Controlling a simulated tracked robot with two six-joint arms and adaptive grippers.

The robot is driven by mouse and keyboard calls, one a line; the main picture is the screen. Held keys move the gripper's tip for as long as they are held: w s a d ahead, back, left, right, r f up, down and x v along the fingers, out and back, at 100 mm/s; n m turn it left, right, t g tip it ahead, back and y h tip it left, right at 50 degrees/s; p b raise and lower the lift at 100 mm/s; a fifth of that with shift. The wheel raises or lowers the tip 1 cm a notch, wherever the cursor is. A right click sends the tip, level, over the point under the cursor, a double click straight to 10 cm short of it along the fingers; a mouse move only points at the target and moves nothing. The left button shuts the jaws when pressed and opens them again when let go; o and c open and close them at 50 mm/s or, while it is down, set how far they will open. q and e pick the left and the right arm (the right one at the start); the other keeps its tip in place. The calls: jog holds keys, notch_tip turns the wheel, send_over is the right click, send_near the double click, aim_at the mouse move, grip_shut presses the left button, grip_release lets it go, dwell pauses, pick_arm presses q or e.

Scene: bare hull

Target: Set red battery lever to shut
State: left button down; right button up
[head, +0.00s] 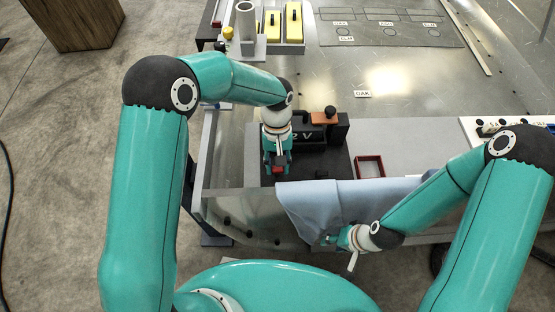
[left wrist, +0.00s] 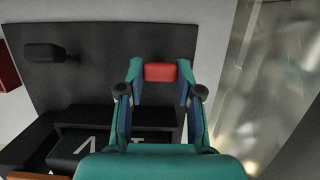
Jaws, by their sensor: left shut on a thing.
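The red battery lever (head: 280,170) shows as a small red block at the tip of my left gripper (head: 278,168). In the left wrist view the red lever (left wrist: 160,72) lies between the two fingertips of my left gripper (left wrist: 160,80), which is shut on it. The lever is over a black panel (left wrist: 95,75); its base is hidden. A black battery box (head: 306,135) with partly covered white lettering stands just behind the gripper. My right gripper (head: 331,240) is low at the front edge by a blue cloth (head: 315,205); its fingers are too small to read.
A black knob (left wrist: 45,52) stands on the panel. An orange block (head: 325,118) sits beside the battery box. A dark red open tray (head: 370,158) is to the right. Yellow blocks (head: 293,22) and a grey upright tube (head: 246,20) stand at the back. The metal deck's middle is mostly clear.

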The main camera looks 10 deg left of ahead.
pick_arm(q)
jog(key=shift+w+a+r+g+p, duration=0.1)
jog(key=shift+w+a+g+p, duration=0.05)
jog(key=shift+w+g+p, duration=0.5)
jog(key=shift+w+g, duration=0.25)
jog(key=shift+g, duration=0.3)
pick_arm(e)
jog(key=shift+r, duration=1.35)
pick_arm(q)
jog(key=c, duration=0.8)
grip_release()
jog(key=shift+o, duration=0.2)
jog(key=v, duration=1.1)
jog(key=shift+w+a+r, duration=0.15)
jog(key=shift+w+a, duration=0.15)
